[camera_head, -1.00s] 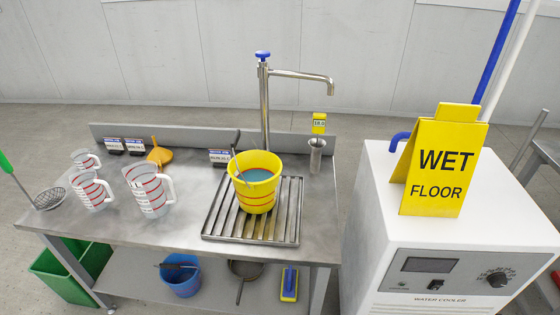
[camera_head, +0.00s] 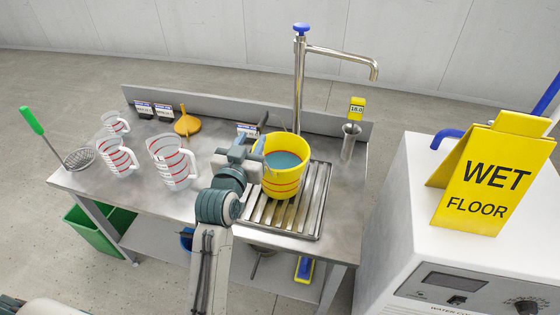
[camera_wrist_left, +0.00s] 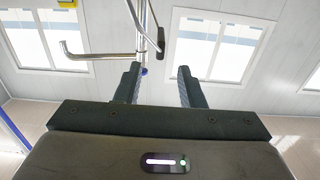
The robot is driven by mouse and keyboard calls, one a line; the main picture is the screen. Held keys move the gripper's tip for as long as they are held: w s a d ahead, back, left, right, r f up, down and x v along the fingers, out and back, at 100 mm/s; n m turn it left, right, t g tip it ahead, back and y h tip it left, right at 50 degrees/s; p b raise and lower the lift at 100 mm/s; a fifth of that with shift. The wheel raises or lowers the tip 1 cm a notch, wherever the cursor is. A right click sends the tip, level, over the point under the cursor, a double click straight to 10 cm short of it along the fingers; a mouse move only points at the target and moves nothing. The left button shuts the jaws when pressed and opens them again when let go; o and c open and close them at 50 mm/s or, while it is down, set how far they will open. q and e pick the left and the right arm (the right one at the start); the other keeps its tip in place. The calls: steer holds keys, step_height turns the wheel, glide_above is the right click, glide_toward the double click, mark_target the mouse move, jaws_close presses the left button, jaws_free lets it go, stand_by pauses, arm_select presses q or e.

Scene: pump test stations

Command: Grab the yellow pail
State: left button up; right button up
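The yellow pail (camera_head: 284,178) stands upright on the slatted drain grate (camera_head: 312,207) under the tap, with blue-grey liquid inside and red lines around its wall. My left gripper (camera_head: 254,146) is at the pail's left side, close to the rim; I cannot tell whether it touches. In the left wrist view its two fingers (camera_wrist_left: 160,85) are spread wide with nothing clamped between them. A dark grip on a thin wire (camera_wrist_left: 160,38), probably the pail's handle, shows beyond the fingertips. My arm hides part of the pail's left side.
The tap (camera_head: 299,80) rises behind the pail. A metal cylinder (camera_head: 350,140) stands right of it. A white cooler (camera_head: 400,190) carries a wet floor sign (camera_head: 484,180).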

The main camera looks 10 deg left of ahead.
mark_target(258, 129)
arm_select(q)
steer(key=w, duration=0.3)
steer(key=shift+w+p, duration=0.35)
steer(key=shift+p, duration=0.05)
steer(key=w+p, duration=0.1)
steer(key=w, duration=0.2)
steer(key=shift+w+d, duration=0.1)
steer(key=shift+w, duration=0.1)
steer(key=shift+w+f, duration=0.2)
steer(key=shift+w, duration=0.3)
steer(key=shift+s, duration=0.1)
steer(key=c, duration=0.7)
jaws_close()
steer(key=shift+r, duration=0.15)
